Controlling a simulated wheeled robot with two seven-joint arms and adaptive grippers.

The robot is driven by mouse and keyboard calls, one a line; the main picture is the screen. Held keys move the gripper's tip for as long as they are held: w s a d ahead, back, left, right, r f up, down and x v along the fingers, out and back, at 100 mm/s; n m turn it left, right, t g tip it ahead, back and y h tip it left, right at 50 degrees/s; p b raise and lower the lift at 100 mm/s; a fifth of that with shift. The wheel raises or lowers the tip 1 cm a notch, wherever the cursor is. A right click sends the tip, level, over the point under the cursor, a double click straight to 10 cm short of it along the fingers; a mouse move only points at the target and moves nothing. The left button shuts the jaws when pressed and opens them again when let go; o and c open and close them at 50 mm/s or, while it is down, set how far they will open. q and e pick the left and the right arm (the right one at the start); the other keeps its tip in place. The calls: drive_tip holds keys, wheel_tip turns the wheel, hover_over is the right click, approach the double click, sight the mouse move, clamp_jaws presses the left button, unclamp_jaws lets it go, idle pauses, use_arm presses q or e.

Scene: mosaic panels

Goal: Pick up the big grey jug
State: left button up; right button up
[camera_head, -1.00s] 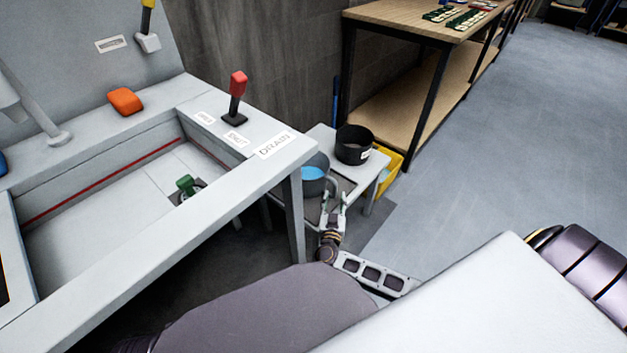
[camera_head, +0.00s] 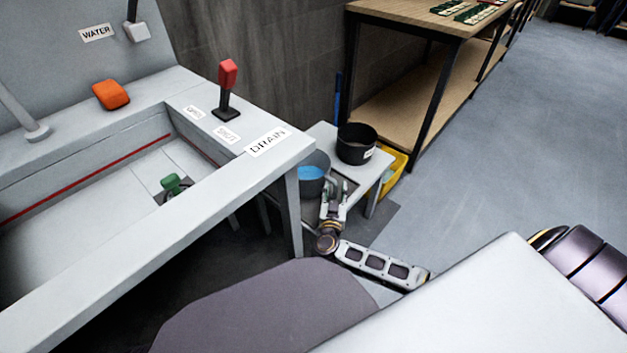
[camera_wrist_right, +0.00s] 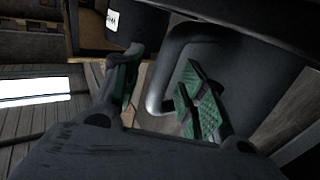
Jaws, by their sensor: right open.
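The big grey jug (camera_head: 309,188) with blue contents stands on a small low table (camera_head: 370,180), beyond the sink's front right leg. Part of it is hidden behind that leg and my gripper. My right gripper (camera_head: 334,191) is open at the jug's handle side. In the right wrist view its green-padded fingers (camera_wrist_right: 165,85) are spread, with the jug's curved grey handle (camera_wrist_right: 158,88) appearing between them. I cannot tell whether a finger touches it. My left gripper is not in view.
A black pot (camera_head: 356,144) with a label stands close behind the jug on the same table. A yellow bin (camera_head: 394,172) is beside it. The grey sink unit (camera_head: 215,170) with red lever is on the left. A wooden shelf (camera_head: 420,95) stands behind; floor at right is clear.

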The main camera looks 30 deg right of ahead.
idle(0.3)
clamp_jaws()
idle(0.3)
drive_tip(key=shift+w+r, duration=0.15)
